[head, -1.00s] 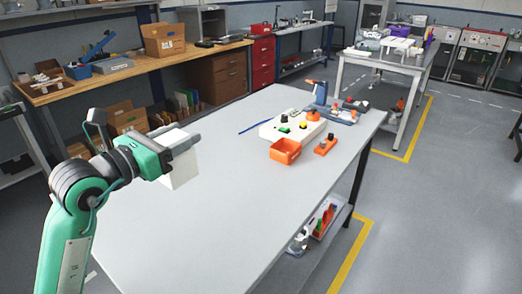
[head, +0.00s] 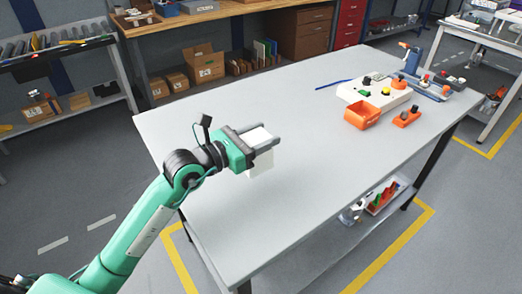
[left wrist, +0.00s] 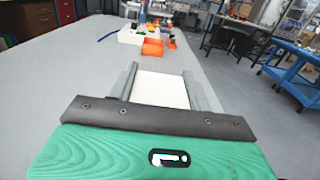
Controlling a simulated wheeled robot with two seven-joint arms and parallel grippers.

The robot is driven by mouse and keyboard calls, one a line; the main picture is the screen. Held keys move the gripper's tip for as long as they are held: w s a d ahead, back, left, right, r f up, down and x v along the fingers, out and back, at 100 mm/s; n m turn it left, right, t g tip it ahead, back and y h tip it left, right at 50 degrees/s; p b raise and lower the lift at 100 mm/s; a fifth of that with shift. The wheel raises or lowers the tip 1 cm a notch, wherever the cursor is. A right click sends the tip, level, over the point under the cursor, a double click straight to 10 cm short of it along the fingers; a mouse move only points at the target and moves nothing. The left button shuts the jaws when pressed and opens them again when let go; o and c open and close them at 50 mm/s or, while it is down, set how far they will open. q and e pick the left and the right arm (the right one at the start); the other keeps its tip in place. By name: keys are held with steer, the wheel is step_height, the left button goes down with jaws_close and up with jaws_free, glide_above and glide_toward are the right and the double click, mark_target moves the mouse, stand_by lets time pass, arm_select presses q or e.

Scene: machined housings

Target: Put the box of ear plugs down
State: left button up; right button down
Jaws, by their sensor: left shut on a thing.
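A plain white box (head: 261,165) is the thing in my left gripper, and I take it for the box of ear plugs. My left gripper (head: 268,139) is shut on it, one finger on each side. In the head view the box is over the near left part of the grey table (head: 320,140); whether it touches the top I cannot tell. In the left wrist view the white top of the box (left wrist: 160,90) shows between the two grey fingers. My right gripper is not in view.
An orange bin (head: 361,115), a white button panel (head: 375,92) and a small orange block (head: 407,117) stand at the table's far right. A blue pen-like stick (head: 333,84) lies near the back edge. The middle of the table is clear. A wooden bench (head: 235,9) stands behind.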

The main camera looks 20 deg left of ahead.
arm_select(q)
step_height(320, 180, down, 4)
steer(key=shift+r, duration=0.1)
steer(key=shift+f, duration=0.25)
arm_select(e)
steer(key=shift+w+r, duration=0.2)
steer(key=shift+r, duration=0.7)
arm_select(q)
steer(key=shift+f+b, duration=0.15)
steer(key=shift+b, duration=0.2)
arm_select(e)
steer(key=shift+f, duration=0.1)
arm_select(q)
steer(key=o, duration=1)
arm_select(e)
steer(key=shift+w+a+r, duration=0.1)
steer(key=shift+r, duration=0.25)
